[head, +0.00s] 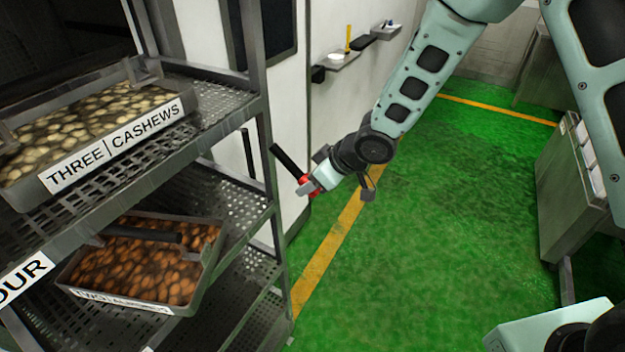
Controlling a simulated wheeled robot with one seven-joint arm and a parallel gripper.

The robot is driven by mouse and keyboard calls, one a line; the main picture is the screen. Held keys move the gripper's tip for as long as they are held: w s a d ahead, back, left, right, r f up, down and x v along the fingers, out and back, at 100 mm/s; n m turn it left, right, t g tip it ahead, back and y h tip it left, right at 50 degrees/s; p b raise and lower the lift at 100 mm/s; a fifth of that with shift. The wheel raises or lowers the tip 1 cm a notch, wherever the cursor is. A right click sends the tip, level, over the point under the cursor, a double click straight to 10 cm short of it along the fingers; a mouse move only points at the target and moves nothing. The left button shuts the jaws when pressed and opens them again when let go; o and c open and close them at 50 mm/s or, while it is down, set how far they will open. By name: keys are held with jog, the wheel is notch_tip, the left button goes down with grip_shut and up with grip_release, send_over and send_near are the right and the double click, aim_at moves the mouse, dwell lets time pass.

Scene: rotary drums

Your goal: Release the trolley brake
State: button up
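The trolley (265,120) is a grey metal rack with perforated shelves, filling the left of the head view. A black lever (287,160) slants beside its right upright, with a red part (309,187) at its lower end; this looks like the brake, though its mounting is hidden. My gripper (306,188) reaches in from the upper right, with its tip at the red part and the lower end of the lever. The fingers are small and overlap the red part, so I cannot tell whether they grip it.
A tray labelled "THREE CASHEWS" (160,80) sits on the upper shelf. A tray of brown nuts (212,265) with a black bar across it sits tilted lower down. A wall shelf (345,60) is behind. Grey cabinet (575,200) at right. The green floor (420,240) between is clear.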

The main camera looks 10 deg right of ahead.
jog(key=p+v, duration=0.4)
jog(key=v, duration=1.3)
jog(key=shift+r, duration=0.2)
jog(key=shift+s+d, duration=0.1)
